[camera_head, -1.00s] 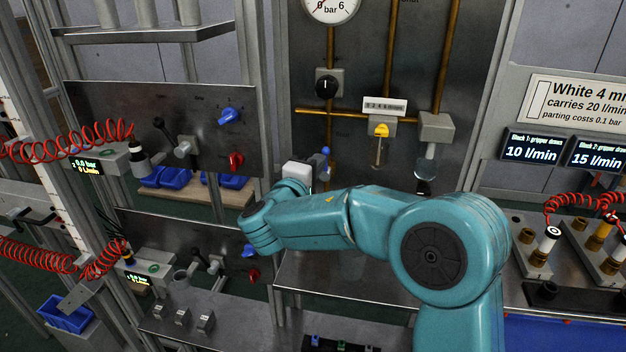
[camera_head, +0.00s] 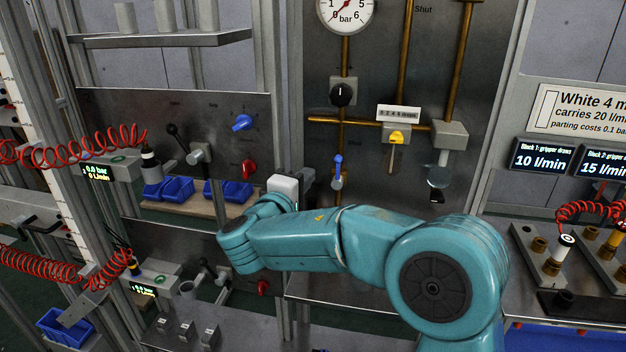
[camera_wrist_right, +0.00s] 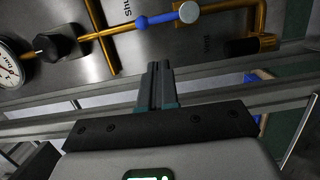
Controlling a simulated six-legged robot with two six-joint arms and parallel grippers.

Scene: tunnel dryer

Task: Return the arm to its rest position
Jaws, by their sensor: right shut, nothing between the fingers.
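My right arm, teal, crosses the lower middle of the head view, its elbow at the right and its wrist at the left. My left gripper is not in view.
At the left are red coiled hoses (camera_head: 60,152) and blue bins (camera_head: 178,188). Hose fittings (camera_head: 550,262) stand at the right.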

